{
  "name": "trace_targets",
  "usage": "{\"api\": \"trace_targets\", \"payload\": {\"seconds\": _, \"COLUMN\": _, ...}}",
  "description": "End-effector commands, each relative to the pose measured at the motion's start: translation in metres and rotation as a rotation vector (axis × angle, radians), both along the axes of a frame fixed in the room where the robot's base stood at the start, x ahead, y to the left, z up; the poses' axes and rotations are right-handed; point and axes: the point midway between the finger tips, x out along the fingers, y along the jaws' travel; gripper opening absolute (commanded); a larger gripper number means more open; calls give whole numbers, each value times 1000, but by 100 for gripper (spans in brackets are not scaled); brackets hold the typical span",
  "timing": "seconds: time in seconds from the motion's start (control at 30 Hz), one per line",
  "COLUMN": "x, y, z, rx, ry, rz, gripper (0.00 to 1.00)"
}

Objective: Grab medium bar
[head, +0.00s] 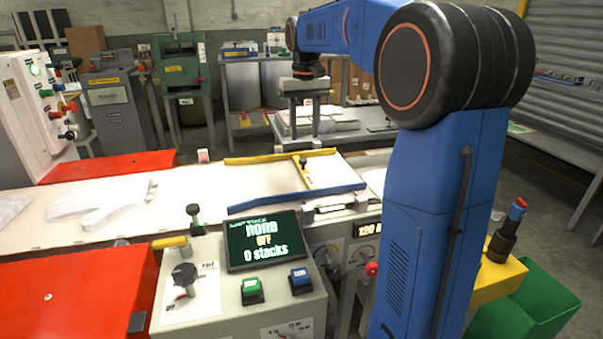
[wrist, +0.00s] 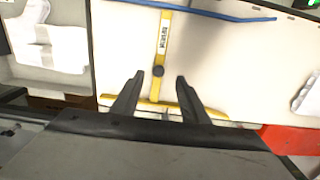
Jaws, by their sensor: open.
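A yellow labelled strip (wrist: 163,35) with a dark round knob (wrist: 158,71) lies on the white table; its label is too blurred to read surely, but it may be the medium bar. It meets a longer yellow bar (wrist: 147,106) in a T shape. In the head view the strip (head: 306,178) lies between the long yellow bar (head: 255,160) at the back and a blue bar (head: 300,197) in front. My gripper (wrist: 159,78) is open and empty, its fingertips to either side of the knob in the picture. In the head view my gripper (head: 302,132) hangs over the table's back side.
White flat pieces (head: 100,203) lie on the table's left. A control panel with a screen (head: 263,240) stands in front. Red surfaces (head: 105,167) flank the table at left. A green bin (head: 535,305) is at lower right.

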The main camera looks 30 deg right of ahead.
Motion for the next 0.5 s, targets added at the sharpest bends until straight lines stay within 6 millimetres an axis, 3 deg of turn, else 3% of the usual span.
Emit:
{"api": "trace_targets", "payload": {"seconds": 0.3, "x": -1, "y": 0, "z": -55, "rx": 1, "ry": 3, "rz": 0, "gripper": 41}}
{"api": "trace_targets", "payload": {"seconds": 0.5, "x": -1, "y": 0, "z": -73, "rx": 0, "ry": 0, "rz": 0, "gripper": 41}}
